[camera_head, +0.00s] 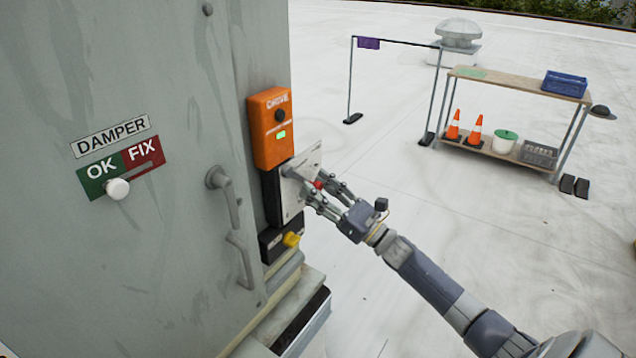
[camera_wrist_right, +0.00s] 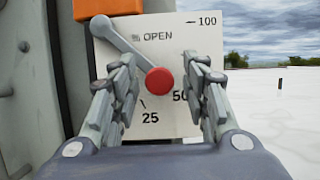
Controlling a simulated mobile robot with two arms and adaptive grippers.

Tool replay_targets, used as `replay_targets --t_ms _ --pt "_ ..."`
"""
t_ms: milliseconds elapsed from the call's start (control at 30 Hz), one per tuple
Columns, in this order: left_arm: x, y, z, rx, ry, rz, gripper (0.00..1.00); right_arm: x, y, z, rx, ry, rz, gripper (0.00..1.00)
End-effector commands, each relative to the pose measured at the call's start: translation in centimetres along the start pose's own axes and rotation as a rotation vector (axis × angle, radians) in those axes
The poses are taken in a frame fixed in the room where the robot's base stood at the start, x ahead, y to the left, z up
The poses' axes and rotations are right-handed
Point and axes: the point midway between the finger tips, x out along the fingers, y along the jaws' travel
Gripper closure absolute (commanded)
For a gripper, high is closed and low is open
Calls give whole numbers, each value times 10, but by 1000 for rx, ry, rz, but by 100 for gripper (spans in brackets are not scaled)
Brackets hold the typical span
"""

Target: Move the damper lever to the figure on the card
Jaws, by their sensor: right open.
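The damper lever (camera_wrist_right: 125,50) is a grey arm with a red knob (camera_wrist_right: 160,81). It slopes down to the right from its pivot at the upper left of a pale scale plate (camera_wrist_right: 160,122). The plate reads OPEN, 25, 50 and 100. The knob lies close to the 50, partly covering its surroundings; the exact reading cannot be told. In the head view the plate (camera_head: 312,160) is on the cooler's side, with the knob (camera_head: 318,185) small. My right gripper (camera_head: 322,190) is open, its fingers either side of the knob. I cannot make out a card with a figure.
The cooler cabinet (camera_head: 100,240) fills the left, with a DAMPER OK/FIX sign (camera_head: 120,166), a white slider knob (camera_head: 117,188) and door handles (camera_head: 222,190). A bench (camera_head: 520,84) stands far right.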

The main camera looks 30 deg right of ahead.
Motion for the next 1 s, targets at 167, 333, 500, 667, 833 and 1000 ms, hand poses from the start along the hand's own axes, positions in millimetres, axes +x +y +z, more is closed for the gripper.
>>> replay_targets --t_ms 167,333,500,667,833,1000 --pt "-2 0 0 0 -1 0 60 4 0 -1 0 1 0 58" --pt "-1 0 1 0 -1 0 60 4 0 -1 0 1 0 58" --pt "-1 0 1 0 -3 1 60 4 0 -1 0 1 0 94" --pt "-1 0 2 0 -3 1 60 4 0 0 1 0 0 100" --pt "13 1 3 0 -4 1 60 4 -4 0 -35 -4 15 100" --pt "40 1 7 0 -5 1 60 6 -10 6 -132 -9 54 100"
